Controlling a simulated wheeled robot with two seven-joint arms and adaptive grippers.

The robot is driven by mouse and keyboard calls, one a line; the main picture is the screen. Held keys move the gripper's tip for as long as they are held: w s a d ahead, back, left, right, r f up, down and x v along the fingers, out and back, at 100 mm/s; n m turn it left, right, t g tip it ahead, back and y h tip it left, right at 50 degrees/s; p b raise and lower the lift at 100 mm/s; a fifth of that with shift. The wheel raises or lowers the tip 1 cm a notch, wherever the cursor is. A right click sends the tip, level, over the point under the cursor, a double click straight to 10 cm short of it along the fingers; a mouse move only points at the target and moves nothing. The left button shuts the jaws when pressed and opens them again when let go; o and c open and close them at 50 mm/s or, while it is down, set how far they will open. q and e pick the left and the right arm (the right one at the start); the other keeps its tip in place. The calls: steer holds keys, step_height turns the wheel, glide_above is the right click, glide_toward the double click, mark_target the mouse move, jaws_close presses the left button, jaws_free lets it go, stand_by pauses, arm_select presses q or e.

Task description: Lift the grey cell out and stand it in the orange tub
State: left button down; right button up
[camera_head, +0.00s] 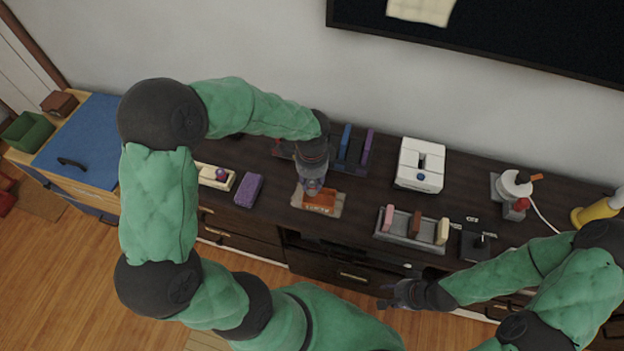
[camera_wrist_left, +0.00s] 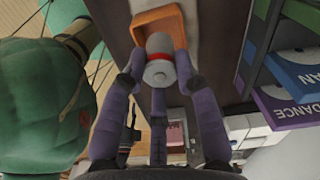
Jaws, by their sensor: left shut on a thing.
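The grey cell (camera_wrist_left: 159,44), a cylinder with a red band, is between the purple fingers of my left gripper (camera_wrist_left: 158,72) in the left wrist view, one end facing the camera. My left gripper (camera_head: 312,188) is shut on it, pointing down over the orange tub (camera_head: 322,206). The tub's orange wall (camera_wrist_left: 137,60) shows behind and around the cell; I cannot tell whether the cell's far end touches its floor. In the head view the gripper hides the cell. My right gripper (camera_head: 403,294) is off the cabinet's front edge, apart from these things; its finger opening is unclear.
A rack of dark, blue and purple cases (camera_head: 352,148) stands close behind the tub. A purple block (camera_head: 248,190) lies to its left. A white box-like device (camera_head: 420,165) and a grey tray with upright pieces (camera_head: 408,242) stand to its right.

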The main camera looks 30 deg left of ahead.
arm_select(q)
steer(key=shift+f+b, duration=1.45)
steer(key=shift+f, duration=0.85)
steer(key=c, duration=0.8)
jaws_free()
steer(key=shift+c, duration=0.2)
step_height(320, 180, up, 12)
steer(key=shift+r, duration=0.1)
